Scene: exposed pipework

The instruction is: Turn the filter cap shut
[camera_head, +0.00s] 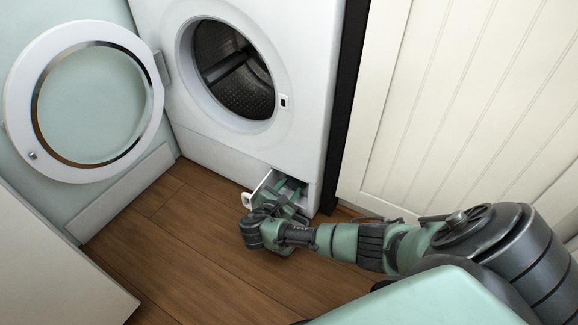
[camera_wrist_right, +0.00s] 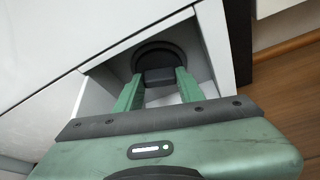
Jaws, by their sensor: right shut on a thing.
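The filter cap (camera_wrist_right: 160,68) is a dark round cap with a raised block-like grip, set inside a small recess low on the washing machine. My right gripper (camera_wrist_right: 158,84) reaches into the recess, with its two green fingers on either side of the cap's grip, shut on it. In the head view my right gripper (camera_head: 290,190) is at the open hatch at the machine's lower right corner, and the cap is hidden there. The hatch flap (camera_head: 260,187) is open. My left gripper is not in view.
The white washing machine (camera_head: 305,70) stands with its round door (camera_head: 146,100) swung open to the left. A white panelled front (camera_head: 450,110) is to the right. Wooden floor (camera_head: 180,240) lies clear in front, with a white cabinet (camera_head: 50,270) at lower left.

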